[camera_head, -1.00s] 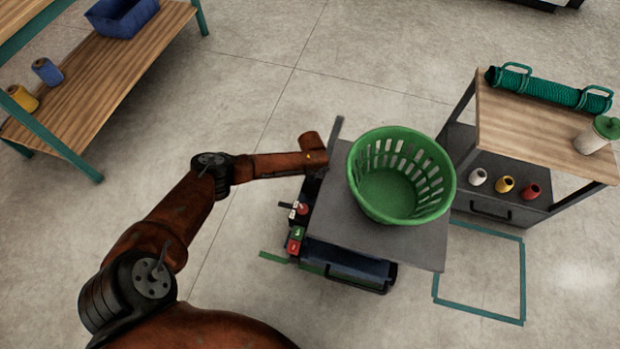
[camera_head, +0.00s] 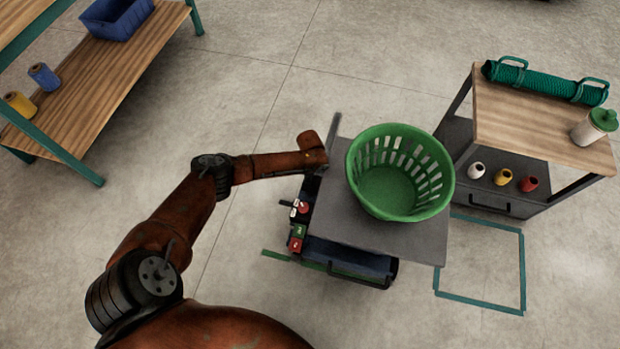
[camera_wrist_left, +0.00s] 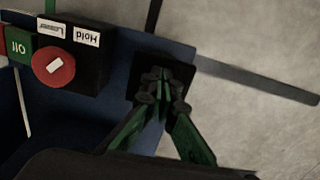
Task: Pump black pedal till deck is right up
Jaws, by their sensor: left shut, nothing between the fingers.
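The lift cart has a grey deck (camera_head: 335,220) with a green slotted basket (camera_head: 385,190) on it. The deck sits above the blue cart body (camera_head: 350,260). My left gripper, mostly hidden by its wrist in the head view, is at the cart's left end beside the upright handle (camera_head: 333,140). In the left wrist view my left gripper (camera_wrist_left: 163,78) is shut and empty, its fingertips over the black pedal (camera_wrist_left: 138,75). The fingers hide part of the pedal, and I cannot tell whether they touch it. My right gripper is not in view.
Beside the pedal are a red button (camera_wrist_left: 53,68), Hold and Lower labels and a green Off block (camera_wrist_left: 20,48). A wooden-topped stand (camera_head: 530,120) is right of the cart. Green tape (camera_head: 480,302) outlines clear floor. A shelf (camera_head: 95,75) stands at upper left.

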